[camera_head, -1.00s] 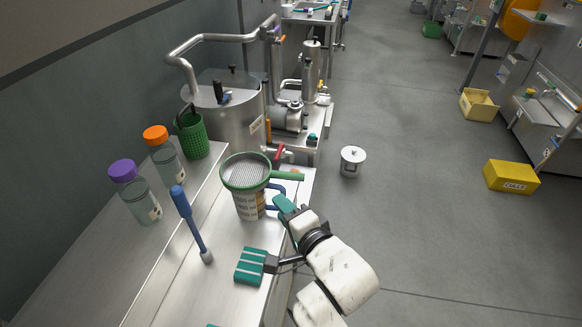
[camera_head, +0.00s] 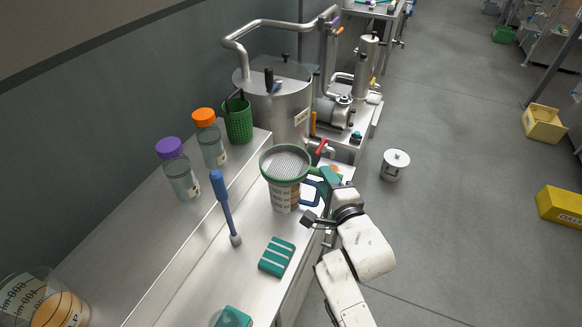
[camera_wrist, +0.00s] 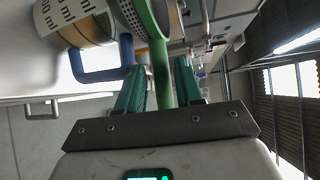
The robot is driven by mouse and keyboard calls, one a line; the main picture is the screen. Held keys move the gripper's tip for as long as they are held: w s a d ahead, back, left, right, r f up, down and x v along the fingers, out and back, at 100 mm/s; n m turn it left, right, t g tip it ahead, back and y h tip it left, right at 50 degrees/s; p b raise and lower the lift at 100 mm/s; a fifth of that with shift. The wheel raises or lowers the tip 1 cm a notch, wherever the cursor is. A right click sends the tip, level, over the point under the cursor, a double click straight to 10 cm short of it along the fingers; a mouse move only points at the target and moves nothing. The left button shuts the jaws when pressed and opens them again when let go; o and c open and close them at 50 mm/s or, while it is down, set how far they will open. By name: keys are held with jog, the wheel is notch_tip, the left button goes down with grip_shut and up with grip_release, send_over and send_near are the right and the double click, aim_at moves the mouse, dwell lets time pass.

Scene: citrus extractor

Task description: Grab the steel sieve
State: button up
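The steel sieve (camera_head: 287,162) has a fine mesh bowl, a green rim and a green handle. It rests on top of a clear measuring jug (camera_head: 284,196) with a blue handle, on the steel bench. In the wrist view, the sieve's green handle (camera_wrist: 160,72) runs between the two teal fingers of my gripper (camera_wrist: 159,85). The fingers are apart, with a narrow gap on each side of the handle. In the head view my gripper (camera_head: 322,192) is beside the jug's right side, partly hiding the end of the handle.
A blue-handled brush (camera_head: 224,200) and a teal striped block (camera_head: 277,257) are on the bench. Bottles with purple (camera_head: 169,148) and orange (camera_head: 203,115) caps and a green mesh basket (camera_head: 238,122) stand behind. A steel tank (camera_head: 275,105) is at the back.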

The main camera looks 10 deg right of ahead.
jog(key=shift+w+f, duration=0.2)
jog(key=shift+w, duration=0.8)
jog(key=shift+c, duration=0.5)
grip_shut()
jog(key=shift+a, duration=0.1)
